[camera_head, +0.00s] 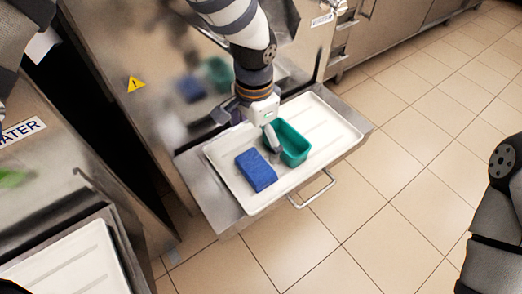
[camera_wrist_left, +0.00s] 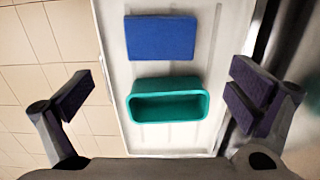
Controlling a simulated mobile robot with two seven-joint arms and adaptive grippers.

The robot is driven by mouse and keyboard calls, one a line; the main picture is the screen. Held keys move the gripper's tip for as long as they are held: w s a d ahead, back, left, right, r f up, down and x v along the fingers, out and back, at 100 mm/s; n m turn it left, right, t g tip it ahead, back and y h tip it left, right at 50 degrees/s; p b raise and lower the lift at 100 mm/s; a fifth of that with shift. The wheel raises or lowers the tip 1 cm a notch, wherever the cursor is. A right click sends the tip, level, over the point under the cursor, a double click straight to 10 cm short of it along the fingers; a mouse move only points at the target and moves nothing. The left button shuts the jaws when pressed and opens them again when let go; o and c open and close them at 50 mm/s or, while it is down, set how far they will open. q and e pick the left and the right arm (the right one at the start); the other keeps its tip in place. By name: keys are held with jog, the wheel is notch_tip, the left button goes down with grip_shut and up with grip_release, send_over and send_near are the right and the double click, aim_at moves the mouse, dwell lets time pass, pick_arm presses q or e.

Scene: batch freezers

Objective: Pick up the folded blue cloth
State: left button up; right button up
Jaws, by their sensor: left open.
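The folded blue cloth (camera_head: 256,170) is a flat blue rectangle on the white tray (camera_head: 335,123), left of a green container. In the left wrist view the cloth (camera_wrist_left: 160,38) lies at the top, beyond the green container (camera_wrist_left: 168,100). My left gripper (camera_head: 272,142) is above the tray, over the near part of the green container and to the right of the cloth. In the left wrist view its two fingers (camera_wrist_left: 165,97) are spread wide with nothing between them at their height. My right gripper is not in view; only part of my right arm shows at the right edge.
The tray rests on a steel shelf with a handle (camera_head: 316,190) in front of a steel machine (camera_head: 150,60). The green container stands close to the cloth with a small gap. Another white tray (camera_head: 75,265) is at the lower left. Tiled floor (camera_head: 420,180) is clear at the right.

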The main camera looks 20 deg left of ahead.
aim_at(256, 166)
pick_arm(q)
jog(key=f, duration=0.3)
jog(key=f+b, duration=0.1)
jog(key=f, duration=0.7)
jog(key=shift+s+f, duration=0.1)
jog(key=shift+s, duration=0.15)
jog(key=c, duration=0.9)
